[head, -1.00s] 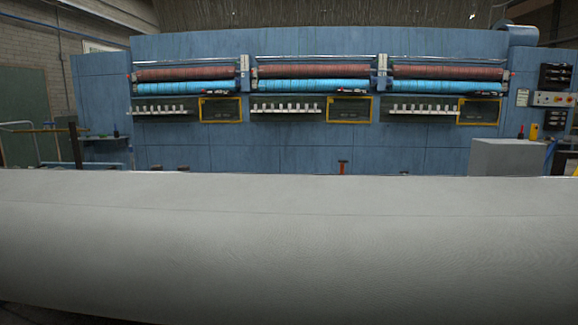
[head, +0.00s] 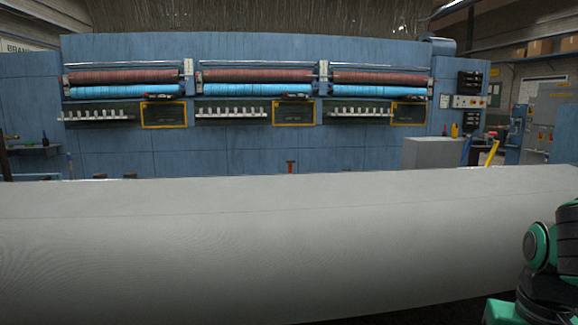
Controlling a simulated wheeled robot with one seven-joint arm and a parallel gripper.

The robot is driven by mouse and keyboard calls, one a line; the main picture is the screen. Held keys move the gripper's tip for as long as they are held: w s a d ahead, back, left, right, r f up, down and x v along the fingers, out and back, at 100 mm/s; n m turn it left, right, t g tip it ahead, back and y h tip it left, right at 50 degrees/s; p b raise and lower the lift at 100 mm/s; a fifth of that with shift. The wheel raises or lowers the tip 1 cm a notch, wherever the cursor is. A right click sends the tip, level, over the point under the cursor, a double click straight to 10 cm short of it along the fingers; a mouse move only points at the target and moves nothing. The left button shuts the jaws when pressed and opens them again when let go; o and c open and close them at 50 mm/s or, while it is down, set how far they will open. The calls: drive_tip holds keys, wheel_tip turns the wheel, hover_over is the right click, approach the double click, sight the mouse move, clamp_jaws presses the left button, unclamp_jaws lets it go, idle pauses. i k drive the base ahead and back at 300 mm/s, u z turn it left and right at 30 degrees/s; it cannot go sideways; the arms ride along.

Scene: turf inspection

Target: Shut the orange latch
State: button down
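A small orange-red T-shaped piece (head: 290,166) stands just behind the far edge of the grey roll. It may be the orange latch, but it is too small to tell, and its lower part is hidden by the roll. Whether it is open or shut does not show. Part of my arm, green and black, shows at the lower right. My gripper is not in view.
A large pale grey roll (head: 250,250) spans the foreground. Behind it stands a long blue machine (head: 250,155) with red and blue rollers and yellow-framed panels. A grey box (head: 430,154), a yellow post (head: 492,153) and grey cabinets (head: 545,118) are at the right.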

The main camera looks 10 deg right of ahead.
sight(290, 163)
drive_tip(key=u, duration=0.1)
drive_tip(key=i, duration=1)
drive_tip(key=z, duration=0.1)
